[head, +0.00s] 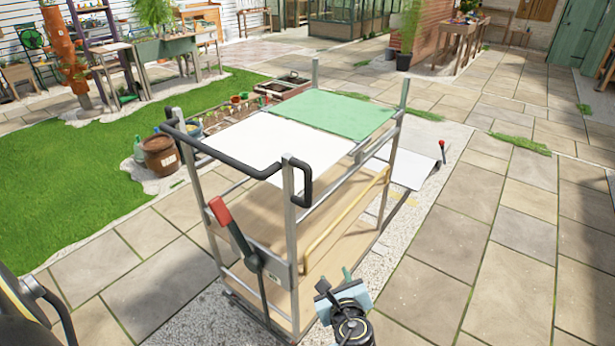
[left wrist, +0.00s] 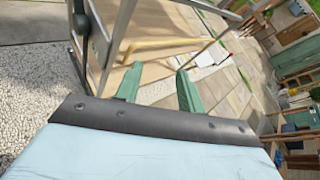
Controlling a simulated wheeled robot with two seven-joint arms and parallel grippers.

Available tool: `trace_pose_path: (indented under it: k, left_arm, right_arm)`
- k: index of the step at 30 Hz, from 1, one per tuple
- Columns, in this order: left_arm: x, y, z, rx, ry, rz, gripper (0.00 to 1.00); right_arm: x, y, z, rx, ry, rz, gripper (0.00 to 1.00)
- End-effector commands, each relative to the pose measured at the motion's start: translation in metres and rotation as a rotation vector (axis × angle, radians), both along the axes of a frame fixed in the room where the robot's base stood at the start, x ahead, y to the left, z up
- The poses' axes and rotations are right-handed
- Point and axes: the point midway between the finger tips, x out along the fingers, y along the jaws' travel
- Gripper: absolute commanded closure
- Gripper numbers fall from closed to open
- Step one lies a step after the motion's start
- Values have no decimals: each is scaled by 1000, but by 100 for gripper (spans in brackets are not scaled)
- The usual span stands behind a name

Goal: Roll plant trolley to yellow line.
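The plant trolley (head: 291,215) stands upright in the middle of the head view. It has a metal frame, a white and green top, a wooden lower shelf, a black push handle (head: 240,165) and a red-tipped lever (head: 220,211). A yellow rail (head: 345,219) runs along its right side; it also shows in the left wrist view (left wrist: 165,43). My left gripper (head: 335,279) is low beside the near right corner. In the left wrist view its green fingers (left wrist: 158,82) are apart, with nothing between them. My right gripper is not in view. I cannot clearly make out a yellow line on the floor.
The trolley stands over gravel and paving slabs. A brown pot (head: 160,155) and lawn (head: 65,185) lie to the left. A white sheet (head: 405,170) lies behind the trolley, near a small red-topped object (head: 442,150). Paving (head: 480,240) on the right is clear.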

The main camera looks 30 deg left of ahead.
Motion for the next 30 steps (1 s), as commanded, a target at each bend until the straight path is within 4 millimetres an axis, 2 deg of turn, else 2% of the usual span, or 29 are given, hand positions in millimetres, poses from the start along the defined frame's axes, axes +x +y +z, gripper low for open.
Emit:
trace_pose_path:
  k: [1, 3, 6, 9, 14, 30]
  left_arm:
    - [10, 7, 48, 120, -24, 21, 61]
    - [14, 16, 96, 265, -33, 62, 61]
    - [13, 25, 144, 407, -30, 118, 61]
    - [10, 31, 168, 480, -25, 155, 61]
    - [17, 42, 176, 507, -21, 168, 61]
    - [81, 122, 174, 504, -21, 165, 61]
  right_arm:
    - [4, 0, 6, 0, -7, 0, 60]
    - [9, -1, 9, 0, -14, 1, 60]
    - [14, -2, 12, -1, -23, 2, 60]
    - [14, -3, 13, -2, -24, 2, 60]
    - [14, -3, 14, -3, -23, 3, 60]
    - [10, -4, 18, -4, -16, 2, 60]
